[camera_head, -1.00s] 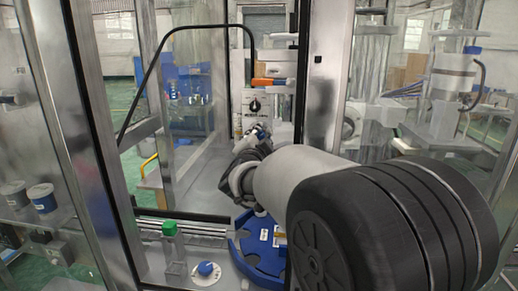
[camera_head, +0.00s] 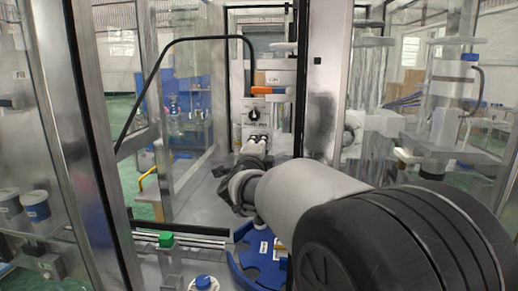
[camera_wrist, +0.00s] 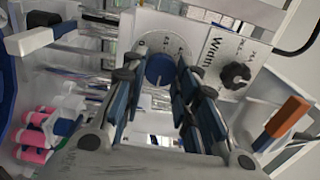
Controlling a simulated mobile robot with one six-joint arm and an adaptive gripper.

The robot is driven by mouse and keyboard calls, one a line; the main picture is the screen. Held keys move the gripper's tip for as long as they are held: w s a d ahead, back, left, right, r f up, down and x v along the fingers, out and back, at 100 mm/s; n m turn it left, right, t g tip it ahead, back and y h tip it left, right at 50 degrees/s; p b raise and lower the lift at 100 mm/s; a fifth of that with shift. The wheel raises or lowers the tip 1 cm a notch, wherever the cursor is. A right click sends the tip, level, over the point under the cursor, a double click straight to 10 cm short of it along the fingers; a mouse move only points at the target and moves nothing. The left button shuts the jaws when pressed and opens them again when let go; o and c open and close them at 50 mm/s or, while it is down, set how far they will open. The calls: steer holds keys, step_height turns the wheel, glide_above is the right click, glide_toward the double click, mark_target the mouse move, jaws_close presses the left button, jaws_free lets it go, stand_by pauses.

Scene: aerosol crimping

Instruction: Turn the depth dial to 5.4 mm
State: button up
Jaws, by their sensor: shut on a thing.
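In the wrist view a round blue knob (camera_wrist: 159,70), which I take for the depth dial, sits on a white panel (camera_wrist: 150,25). A light pointer line shows on its face; the scale marks are too small to read. My gripper (camera_wrist: 153,72) has its blue-padded fingers on both sides of this knob and is shut on it. To its right is a black lobed knob (camera_wrist: 235,75) beside the word "Width".
An orange-ended handle (camera_wrist: 288,117) is right of the panel. Pink items (camera_wrist: 38,136) lie at the left in the wrist view.

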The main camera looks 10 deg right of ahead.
stand_by(0.4)
steer(key=o, duration=1.1)
steer(key=v, duration=1.2)
